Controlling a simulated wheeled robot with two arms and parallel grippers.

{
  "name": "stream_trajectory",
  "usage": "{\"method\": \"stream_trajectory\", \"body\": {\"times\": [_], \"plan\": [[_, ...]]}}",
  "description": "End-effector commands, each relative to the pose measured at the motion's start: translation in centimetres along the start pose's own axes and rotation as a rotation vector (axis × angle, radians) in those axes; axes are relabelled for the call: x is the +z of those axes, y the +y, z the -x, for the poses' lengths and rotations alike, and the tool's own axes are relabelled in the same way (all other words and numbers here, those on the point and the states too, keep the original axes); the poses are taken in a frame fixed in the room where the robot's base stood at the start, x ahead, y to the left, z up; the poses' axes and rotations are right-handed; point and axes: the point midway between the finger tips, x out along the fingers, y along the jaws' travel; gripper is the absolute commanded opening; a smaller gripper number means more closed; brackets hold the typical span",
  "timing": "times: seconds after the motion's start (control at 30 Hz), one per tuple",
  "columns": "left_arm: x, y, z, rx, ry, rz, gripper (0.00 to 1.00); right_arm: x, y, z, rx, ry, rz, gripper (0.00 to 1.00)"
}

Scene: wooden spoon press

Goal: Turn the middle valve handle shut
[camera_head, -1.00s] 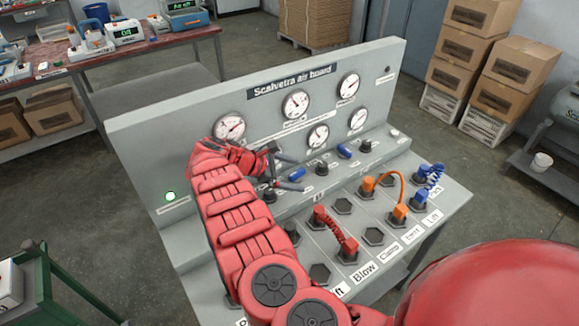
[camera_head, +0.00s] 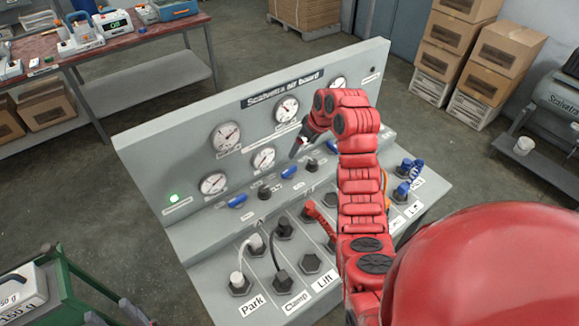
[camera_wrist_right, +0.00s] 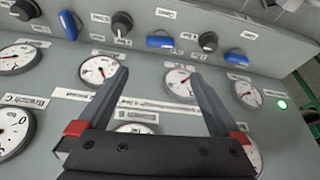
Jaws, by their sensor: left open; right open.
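The middle valve handle (camera_head: 289,172) is a small blue lever on the grey board's ledge, lying along the row. It also shows in the right wrist view (camera_wrist_right: 160,42), upside down, as a horizontal bar. My right gripper (camera_head: 299,147) hangs just above and behind it in the head view, apart from it. In the right wrist view its two fingers (camera_wrist_right: 158,75) are spread and empty, with gauges seen between and around them. The left blue handle (camera_head: 237,201) also lies along the row. The right blue handle (camera_wrist_right: 68,25) is angled differently. My left gripper is not in view.
Black knobs (camera_head: 312,165) stand between the blue handles. Round gauges (camera_head: 225,136) fill the sloping panel behind. Hose sockets and cables (camera_head: 283,228) cover the lower front. My right arm covers the board's right part. A green lamp (camera_head: 173,198) glows at left.

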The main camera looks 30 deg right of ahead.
Motion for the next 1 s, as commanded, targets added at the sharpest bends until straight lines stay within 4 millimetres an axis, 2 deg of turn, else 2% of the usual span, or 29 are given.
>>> {"method": "stream_trajectory", "body": {"times": [0.03,0.37,0.43,0.6,0.8,1.0], "plan": [[0.2,0.1,1.1,0.000,0.000,0.000,0.50,0.2,0.0,-1.1,-0.003,0.002,0.000,1.00],[1.2,0.4,7.2,0.000,0.000,0.000,0.50,0.5,-0.1,-6.5,-0.003,-0.002,0.000,1.00],[1.1,0.3,6.2,0.000,-0.001,0.000,0.50,0.1,-0.2,-7.3,-0.005,-0.006,-0.001,1.00],[0.8,0.2,4.9,0.000,0.000,0.000,0.50,0.0,-0.2,-10.7,-0.005,-0.008,0.000,1.00],[0.7,0.2,3.9,0.000,0.000,0.000,0.50,0.0,-0.1,-14.1,-0.003,-0.006,0.001,1.00],[0.6,0.2,3.5,0.000,0.000,0.000,0.50,-0.1,0.0,-15.9,-0.002,-0.004,0.000,1.00]]}}
